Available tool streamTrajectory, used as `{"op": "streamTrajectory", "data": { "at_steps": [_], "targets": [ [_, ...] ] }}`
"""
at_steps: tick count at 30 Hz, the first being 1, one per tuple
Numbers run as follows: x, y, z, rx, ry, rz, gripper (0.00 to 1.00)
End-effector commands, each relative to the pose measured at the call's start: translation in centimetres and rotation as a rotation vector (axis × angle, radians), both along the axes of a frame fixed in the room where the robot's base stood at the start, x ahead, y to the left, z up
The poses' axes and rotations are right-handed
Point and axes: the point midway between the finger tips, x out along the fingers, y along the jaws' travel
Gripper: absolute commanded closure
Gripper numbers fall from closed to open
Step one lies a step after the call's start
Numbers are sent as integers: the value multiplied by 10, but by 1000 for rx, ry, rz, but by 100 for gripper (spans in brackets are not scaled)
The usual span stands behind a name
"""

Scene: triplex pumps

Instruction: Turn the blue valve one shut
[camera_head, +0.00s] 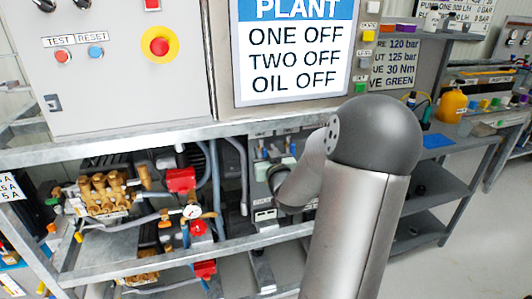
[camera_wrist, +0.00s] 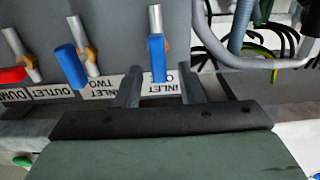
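In the wrist view, a blue valve handle (camera_wrist: 157,58) stands upright in the picture on a grey pipe with a brass body, above a label (camera_wrist: 160,84) reading upside down "INLET O…", partly cut off by my finger. My gripper (camera_wrist: 160,78) is open, with one dark finger on each side of that label. The blue handle lies beyond the fingertips, between their lines; I see no contact. A second blue handle (camera_wrist: 70,66) stands to the left, tilted, by a label ending in "TWO".
A red handle (camera_wrist: 12,75) is at the wrist view's left edge. Hoses (camera_wrist: 240,40) curve on the right. In the head view, a sign (camera_head: 295,50) reads "ONE OFF, TWO OFF, OIL OFF". A metal frame bar (camera_head: 150,155) crosses above the pumps (camera_head: 105,193).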

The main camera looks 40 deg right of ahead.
Motion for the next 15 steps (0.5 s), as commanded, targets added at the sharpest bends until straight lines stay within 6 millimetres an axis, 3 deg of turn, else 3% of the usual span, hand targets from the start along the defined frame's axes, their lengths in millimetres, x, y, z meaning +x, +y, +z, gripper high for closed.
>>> {"op": "streamTrajectory", "data": {
  "at_steps": [2,5,15],
  "targets": [
    [0,0,0,0,0,0,70],
    [0,0,0,0,0,0,98],
    [-1,0,0,17,-7,0,100]
  ]
}}
